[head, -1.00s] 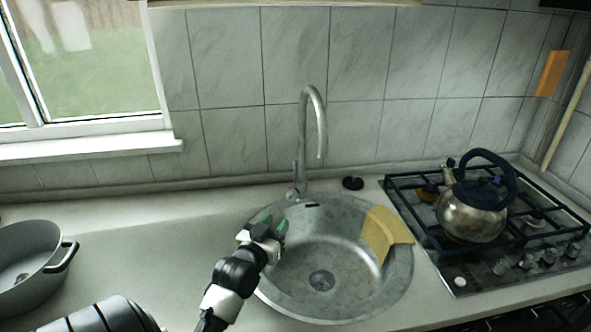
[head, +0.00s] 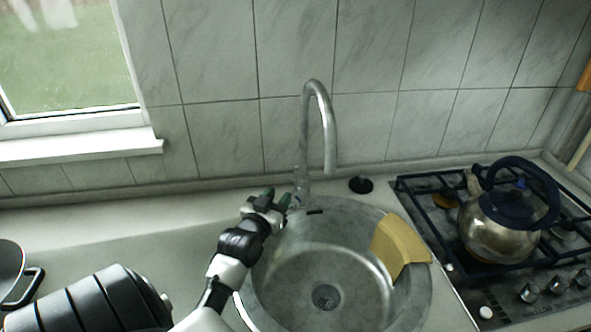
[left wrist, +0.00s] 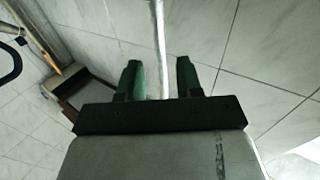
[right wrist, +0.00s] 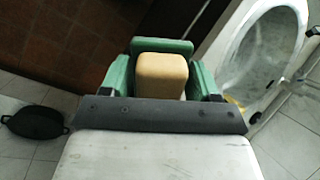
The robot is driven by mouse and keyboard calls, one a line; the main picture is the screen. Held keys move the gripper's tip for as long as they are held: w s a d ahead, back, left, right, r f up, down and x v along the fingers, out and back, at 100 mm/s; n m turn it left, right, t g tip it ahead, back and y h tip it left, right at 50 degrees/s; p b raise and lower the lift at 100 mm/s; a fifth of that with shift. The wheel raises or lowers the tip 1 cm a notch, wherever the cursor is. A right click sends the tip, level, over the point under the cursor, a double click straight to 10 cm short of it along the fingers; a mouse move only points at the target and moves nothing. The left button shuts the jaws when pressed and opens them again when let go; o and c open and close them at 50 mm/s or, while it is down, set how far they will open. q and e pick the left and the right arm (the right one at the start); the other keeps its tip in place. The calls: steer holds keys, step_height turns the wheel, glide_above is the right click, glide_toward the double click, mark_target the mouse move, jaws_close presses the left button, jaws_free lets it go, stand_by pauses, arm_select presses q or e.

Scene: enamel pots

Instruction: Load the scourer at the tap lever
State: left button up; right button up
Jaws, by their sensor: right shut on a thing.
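The steel tap (head: 302,150) rises behind the round sink. Its lever is hard to make out beside the tap's base. My left gripper (head: 276,197) is at the sink's back-left rim, just left of the tap base. In the left wrist view its two green fingers (left wrist: 160,80) stand apart, with the thin pale tap pipe (left wrist: 158,40) showing in line with the gap; I cannot tell whether they touch it. My right gripper (right wrist: 163,75) is shut on a tan block (right wrist: 161,76), which looks like the scourer. The right gripper is outside the head view.
A yellow cloth (head: 400,246) drapes over the right rim of the sink (head: 268,300). A kettle (head: 492,230) stands on the gas hob (head: 428,205) at right. A black plug (head: 360,185) lies behind the sink. A pot (head: 10,268) is at far left.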

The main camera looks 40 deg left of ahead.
mark_target(295, 176)
steer(key=shift+s+d+r, duration=0.4)
arm_select(q)
steer(key=p+x, duration=0.1)
steer(key=x, duration=0.8)
steer(key=shift+d, duration=0.15)
arm_select(e)
steer(key=shift+w+a+r, duration=0.25)
steer(key=shift+w, duration=0.05)
arm_select(q)
steer(key=shift+w+r, duration=0.15)
steer(key=shift+w, duration=0.35)
arm_select(e)
steer(key=shift+s+d, duration=0.1)
steer(key=shift+s, duration=0.05)
arm_select(q)
steer(key=shift+c, duration=0.5)
jaws_close()
